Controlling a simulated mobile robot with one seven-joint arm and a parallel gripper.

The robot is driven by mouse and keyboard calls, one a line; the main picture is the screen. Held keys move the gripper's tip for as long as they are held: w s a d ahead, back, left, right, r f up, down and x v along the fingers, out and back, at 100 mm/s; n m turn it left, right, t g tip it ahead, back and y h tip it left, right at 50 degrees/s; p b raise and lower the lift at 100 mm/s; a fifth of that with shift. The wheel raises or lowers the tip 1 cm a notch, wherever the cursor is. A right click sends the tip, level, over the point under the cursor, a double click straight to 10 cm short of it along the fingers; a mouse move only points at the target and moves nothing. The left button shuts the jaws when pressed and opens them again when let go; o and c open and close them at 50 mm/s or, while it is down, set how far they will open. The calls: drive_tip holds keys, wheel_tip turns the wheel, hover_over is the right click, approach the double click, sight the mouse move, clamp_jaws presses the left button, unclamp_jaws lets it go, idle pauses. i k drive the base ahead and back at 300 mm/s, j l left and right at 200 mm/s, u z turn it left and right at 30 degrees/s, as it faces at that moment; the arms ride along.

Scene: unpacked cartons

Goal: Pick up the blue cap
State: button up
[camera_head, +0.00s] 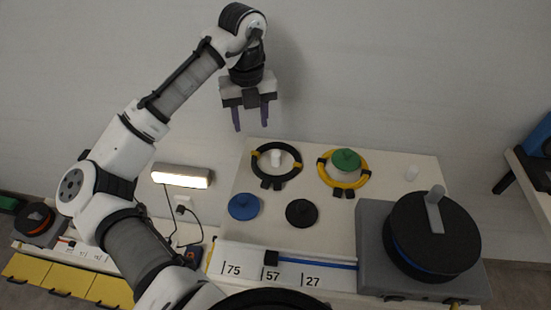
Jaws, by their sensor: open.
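The blue cap (244,206) is a round blue disc with a small raised middle. It lies on the left part of the cream board, with nothing covering it. My gripper (251,123) is open and empty. Its two purple-grey fingers point down, and in the picture it appears above the board's back left edge, apart from the blue cap.
A black cap (302,212) lies right of the blue one. Behind are a black ring (277,165) around a white peg and a yellow ring (343,174) with a green cap (345,160). A large black disc (432,232) with a handle tops a grey box at right.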

sight(243, 205)
drive_tip(key=l+u, duration=0.3)
drive_tip(key=l, duration=0.15)
drive_tip(key=k+l+u, duration=0.25)
drive_tip(key=l, duration=0.15)
drive_tip(key=l+u, duration=0.3)
drive_tip(key=k+l+u, duration=0.25)
drive_tip(key=l, duration=0.2)
